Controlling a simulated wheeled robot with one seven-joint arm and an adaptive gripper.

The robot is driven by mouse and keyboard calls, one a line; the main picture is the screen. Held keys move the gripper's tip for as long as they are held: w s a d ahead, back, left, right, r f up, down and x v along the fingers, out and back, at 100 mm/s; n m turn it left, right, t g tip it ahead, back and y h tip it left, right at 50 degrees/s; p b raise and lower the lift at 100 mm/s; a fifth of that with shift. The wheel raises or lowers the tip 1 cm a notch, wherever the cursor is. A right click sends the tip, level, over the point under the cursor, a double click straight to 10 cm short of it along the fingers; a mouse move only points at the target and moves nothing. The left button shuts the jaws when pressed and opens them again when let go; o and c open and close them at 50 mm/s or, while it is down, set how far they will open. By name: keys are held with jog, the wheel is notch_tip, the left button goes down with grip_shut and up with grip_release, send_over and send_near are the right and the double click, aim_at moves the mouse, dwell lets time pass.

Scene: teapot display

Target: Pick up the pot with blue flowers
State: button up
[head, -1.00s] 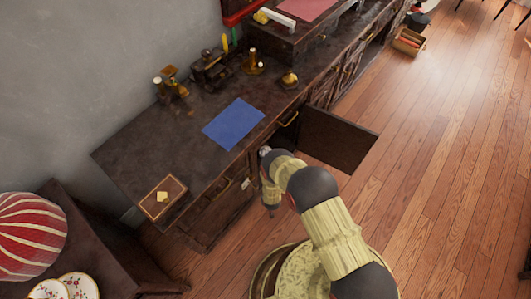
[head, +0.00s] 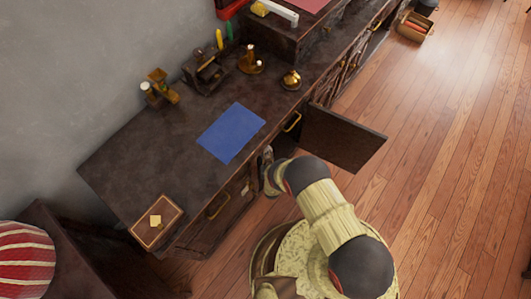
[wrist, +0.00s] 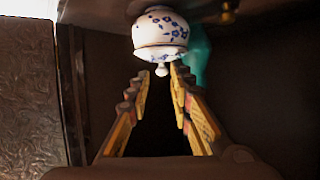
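The pot with blue flowers (wrist: 160,35) is white and round with a blue flower pattern. It shows at the top of the wrist view, lid knob pointing down in the picture. My gripper (wrist: 160,84) is open, its two fingers on either side of the picture's middle with a dark gap between them. The fingertips are close to the pot's knob; whether they touch it I cannot tell. In the head view my arm reaches into the open cabinet, and the gripper and pot are hidden there.
A teal object (wrist: 197,55) stands right beside the pot in the wrist view. An open cabinet door (head: 343,138) sticks out right of my arm. The cabinet top (head: 165,165) holds a blue sheet (head: 231,132), a small box (head: 157,222) and brass items.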

aim_at(266, 149)
jog(key=b+x, duration=0.2)
jog(key=x, duration=0.2)
jog(key=shift+w+a, duration=0.2)
jog(key=shift+w, duration=0.15)
jog(key=shift+c, duration=0.8)
jog(key=c, duration=0.4)
grip_shut()
